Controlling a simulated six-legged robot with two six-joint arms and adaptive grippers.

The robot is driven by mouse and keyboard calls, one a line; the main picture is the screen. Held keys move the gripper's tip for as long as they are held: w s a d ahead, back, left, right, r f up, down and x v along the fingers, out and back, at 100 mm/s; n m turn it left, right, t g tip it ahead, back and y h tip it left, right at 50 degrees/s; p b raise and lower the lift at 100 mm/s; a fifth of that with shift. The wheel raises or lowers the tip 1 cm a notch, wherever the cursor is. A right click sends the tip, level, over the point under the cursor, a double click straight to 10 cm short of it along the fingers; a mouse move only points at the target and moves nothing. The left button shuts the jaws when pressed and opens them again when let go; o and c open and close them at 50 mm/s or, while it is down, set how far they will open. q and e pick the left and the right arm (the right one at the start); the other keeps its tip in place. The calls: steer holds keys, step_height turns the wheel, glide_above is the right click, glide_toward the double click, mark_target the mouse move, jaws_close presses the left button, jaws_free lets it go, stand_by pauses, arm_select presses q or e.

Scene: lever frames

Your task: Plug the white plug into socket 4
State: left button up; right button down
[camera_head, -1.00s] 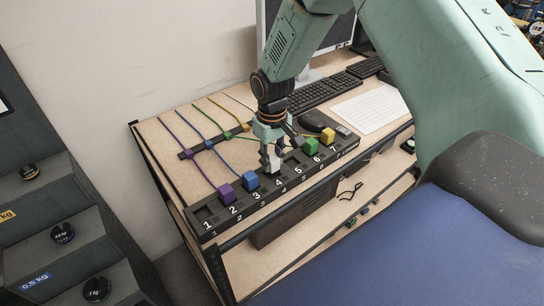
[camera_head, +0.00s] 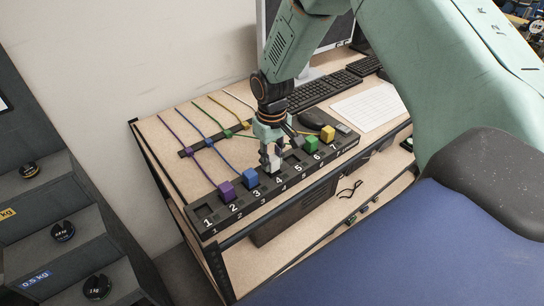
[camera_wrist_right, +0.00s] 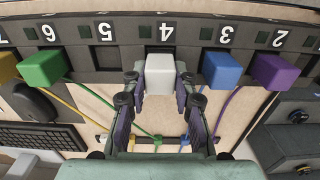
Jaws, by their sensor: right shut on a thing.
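The white plug (camera_head: 276,163) is a pale block between the fingers of my right gripper (camera_head: 271,153), which is shut on it. In the right wrist view the white plug (camera_wrist_right: 160,72) lies between both fingertips of the gripper (camera_wrist_right: 160,88), lined up with the label 4 (camera_wrist_right: 166,31). It is at the place of socket 4 on the black socket strip (camera_head: 215,229). The opening of socket 4 is hidden under the plug, so I cannot tell how deep it sits. My left gripper is not in view.
Purple (camera_head: 226,191), blue (camera_head: 250,178), green (camera_head: 311,145) and yellow (camera_head: 327,134) plugs stand in neighbouring sockets. Sockets 1 (camera_head: 205,213) and 5 (camera_head: 293,158) look empty. A mouse (camera_head: 311,119) and keyboard (camera_head: 318,89) lie behind. Coloured cables cross the table.

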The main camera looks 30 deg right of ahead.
steer(key=shift+f, duration=0.45)
stand_by(1.1)
steer(key=c, duration=0.6)
jaws_free()
steer(key=shift+r, duration=0.15)
steer(key=shift+r+p, duration=2.2)
steer(key=shift+r, duration=1.15)
